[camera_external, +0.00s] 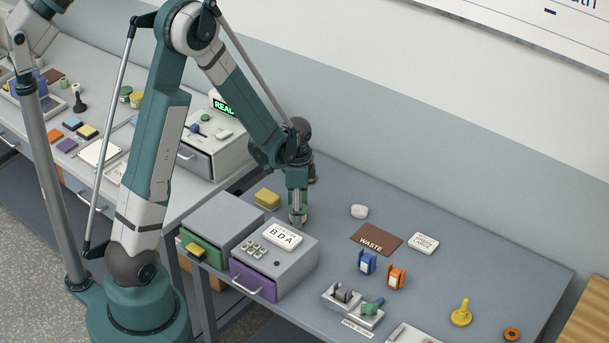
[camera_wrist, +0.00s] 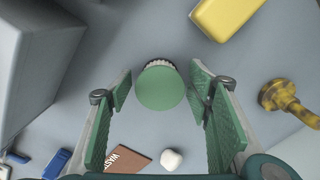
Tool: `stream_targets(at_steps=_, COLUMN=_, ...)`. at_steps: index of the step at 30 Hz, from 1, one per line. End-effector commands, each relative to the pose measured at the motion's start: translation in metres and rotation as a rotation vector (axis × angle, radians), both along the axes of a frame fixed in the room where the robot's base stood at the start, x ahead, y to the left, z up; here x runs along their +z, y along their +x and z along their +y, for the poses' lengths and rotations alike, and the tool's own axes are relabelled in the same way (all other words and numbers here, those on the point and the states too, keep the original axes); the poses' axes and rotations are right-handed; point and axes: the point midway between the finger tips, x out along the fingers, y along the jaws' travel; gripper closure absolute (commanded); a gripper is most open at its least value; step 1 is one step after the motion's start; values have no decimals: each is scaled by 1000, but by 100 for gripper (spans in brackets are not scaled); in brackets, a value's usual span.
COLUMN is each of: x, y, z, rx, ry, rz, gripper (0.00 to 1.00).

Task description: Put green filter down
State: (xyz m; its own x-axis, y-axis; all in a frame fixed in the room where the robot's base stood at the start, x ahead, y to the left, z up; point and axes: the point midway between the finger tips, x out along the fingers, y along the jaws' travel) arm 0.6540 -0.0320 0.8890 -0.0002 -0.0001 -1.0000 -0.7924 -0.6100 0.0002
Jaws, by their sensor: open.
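The green filter (camera_wrist: 160,88) shows in the wrist view as a round green disc with a ribbed pale edge. It sits between the two fingers of my gripper (camera_wrist: 161,84), with a narrow gap on each side. My gripper is open and its green pads do not appear to touch the filter. In the external view my gripper (camera_external: 297,218) points down, low over the table behind the grey BDA box (camera_external: 297,262). The filter cannot be made out there. Whether its underside rests on the table cannot be told.
A yellow block (camera_external: 267,198) lies left of my gripper. A mottled yellow knob (camera_wrist: 285,102) stands close by. The table's back right is clear.

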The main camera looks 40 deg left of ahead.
Motion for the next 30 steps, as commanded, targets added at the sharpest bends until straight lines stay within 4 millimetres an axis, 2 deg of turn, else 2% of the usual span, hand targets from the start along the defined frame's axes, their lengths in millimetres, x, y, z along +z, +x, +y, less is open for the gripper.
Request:
stream_targets(at_steps=8, x=24, y=0, z=0, rx=0, ry=0, rz=0, gripper=50)
stream_targets(at_steps=30, x=109, y=0, z=0, rx=0, ry=0, rz=0, gripper=50)
